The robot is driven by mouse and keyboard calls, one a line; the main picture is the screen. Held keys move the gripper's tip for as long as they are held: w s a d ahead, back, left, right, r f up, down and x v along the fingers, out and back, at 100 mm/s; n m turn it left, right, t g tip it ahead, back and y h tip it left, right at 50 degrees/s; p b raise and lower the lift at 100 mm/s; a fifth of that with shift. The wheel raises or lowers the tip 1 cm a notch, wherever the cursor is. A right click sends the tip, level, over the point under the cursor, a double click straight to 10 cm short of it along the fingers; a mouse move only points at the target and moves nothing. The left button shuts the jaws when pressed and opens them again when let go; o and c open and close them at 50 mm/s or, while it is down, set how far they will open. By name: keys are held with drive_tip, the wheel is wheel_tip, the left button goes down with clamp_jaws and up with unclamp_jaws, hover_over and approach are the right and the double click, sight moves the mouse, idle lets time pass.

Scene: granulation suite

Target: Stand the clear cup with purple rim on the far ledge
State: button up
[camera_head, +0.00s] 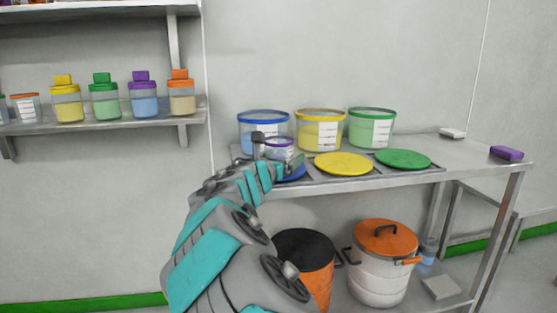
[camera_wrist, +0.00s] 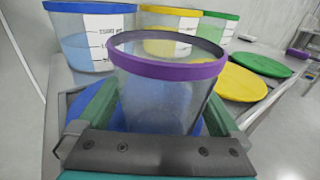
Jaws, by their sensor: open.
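The clear cup with the purple rim (camera_head: 279,142) is upright at the left of the steel table, over the blue disc (camera_head: 292,174). It fills the middle of the wrist view (camera_wrist: 165,92), with blue showing beneath it. Whether its base touches the disc is hidden by my gripper. My gripper (camera_head: 278,153) is open, with one finger on each side of the cup; in the wrist view the fingers (camera_wrist: 158,112) flank its lower body. I cannot tell if they touch it. Which surface is the far ledge is not clear; a wall shelf (camera_head: 105,128) is at left.
Tubs with blue (camera_head: 263,118), yellow (camera_head: 320,130) and green (camera_head: 371,128) rims stand behind the cup. Yellow (camera_head: 343,163) and green (camera_head: 403,159) discs lie to its right. A purple block (camera_head: 506,153) is at the table's right end. Several lidded jars occupy the wall shelf.

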drive_tip(key=c, duration=1.3)
drive_tip(key=shift+r, duration=0.1)
